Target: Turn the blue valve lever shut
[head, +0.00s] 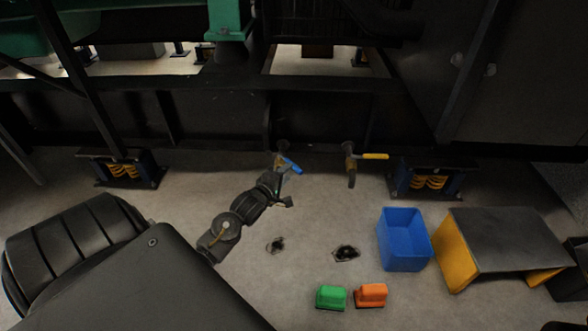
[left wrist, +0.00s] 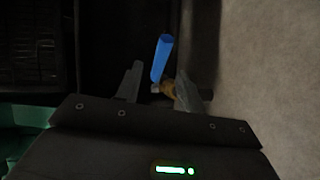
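The blue valve lever (head: 291,165) sits on a brass valve (head: 279,159) at the lower edge of the dark genset frame. In the head view it slants down to the right. My left gripper (head: 283,188) is just below it. In the left wrist view the blue lever (left wrist: 162,58) stands nearly upright, in line with the gap between the two spread fingers of my left gripper (left wrist: 158,88). The gripper is open, and I cannot tell whether a finger touches the lever. My right gripper is not in view.
A second valve (head: 350,163) with a yellow lever (head: 375,156) is to the right. A blue bin (head: 404,239), a black-and-yellow stand (head: 500,240), and green (head: 331,297) and orange (head: 371,295) blocks are on the floor.

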